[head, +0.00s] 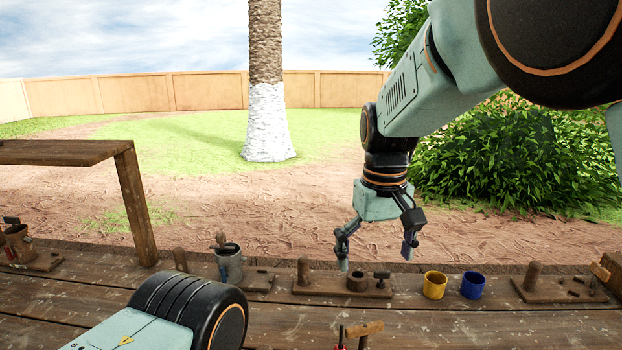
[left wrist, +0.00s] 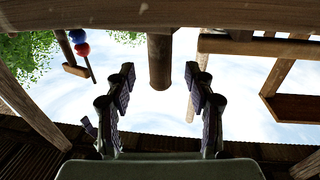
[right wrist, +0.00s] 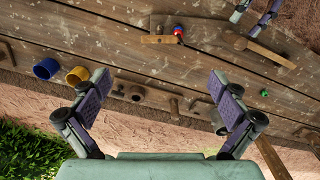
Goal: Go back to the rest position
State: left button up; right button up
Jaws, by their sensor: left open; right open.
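My right gripper (head: 375,258) hangs fingers down above the wooden bench (head: 440,322), roughly over a board (head: 325,286) with a peg and a round socket. It is open and empty, as the right wrist view (right wrist: 160,88) also shows. My left gripper (left wrist: 160,88) is seen in its own wrist view, open with nothing between the fingers. That view faces wooden beams and sky. In the head view only part of my left arm shows at the bottom left; its gripper is out of that picture.
A yellow cup (head: 435,285), a blue cup (head: 472,285) and a grey metal pot (head: 229,263) stand on the bench. A wooden-headed tool (head: 364,328) lies near the front. A wooden frame (head: 134,205) rises at the left. In the left wrist view, a post (left wrist: 160,62) is ahead.

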pick_arm(q)
jog(key=x, duration=0.7)
jog(key=shift+w, duration=0.1)
pick_arm(e)
notch_tip(320, 180, down, 4)
jog(key=shift+w+f, duration=0.1)
jog(key=shift+r, duration=0.2)
